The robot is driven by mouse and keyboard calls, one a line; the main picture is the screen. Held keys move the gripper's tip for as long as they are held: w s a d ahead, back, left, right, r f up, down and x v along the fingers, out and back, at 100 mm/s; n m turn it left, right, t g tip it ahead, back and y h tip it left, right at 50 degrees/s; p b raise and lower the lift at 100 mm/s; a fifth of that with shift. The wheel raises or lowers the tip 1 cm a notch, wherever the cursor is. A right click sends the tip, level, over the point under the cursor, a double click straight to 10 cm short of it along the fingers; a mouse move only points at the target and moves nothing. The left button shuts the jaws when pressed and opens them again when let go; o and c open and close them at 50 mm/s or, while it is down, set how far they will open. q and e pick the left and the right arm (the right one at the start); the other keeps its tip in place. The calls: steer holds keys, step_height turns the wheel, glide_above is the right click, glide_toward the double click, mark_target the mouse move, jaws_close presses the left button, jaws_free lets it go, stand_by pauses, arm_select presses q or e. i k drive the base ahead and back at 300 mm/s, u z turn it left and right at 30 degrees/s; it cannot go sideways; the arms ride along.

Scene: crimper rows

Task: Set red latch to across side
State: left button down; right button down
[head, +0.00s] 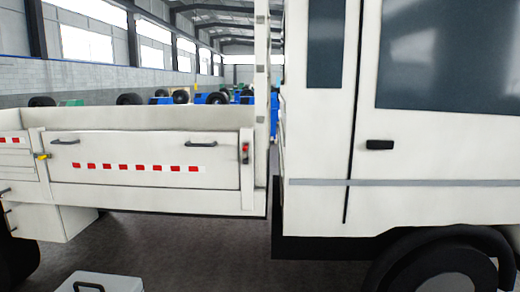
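The red latch (245,152) is small and sits on the white post at the right end of the truck's side panel (150,172). It looks upright, with its long side running up and down, though it is too small to make out fully. A yellow latch (43,156) sits on the post at the panel's left end and lies roughly level. Neither of my grippers is in the head view.
The white cab (420,150) with a black door handle (380,145) stands at the right. A front wheel (445,268) shows below it. A pale case (98,284) with a black handle is at the bottom left.

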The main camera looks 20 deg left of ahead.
mark_target(245, 148)
steer(key=i, duration=1.55)
steer(key=u, duration=1.6)
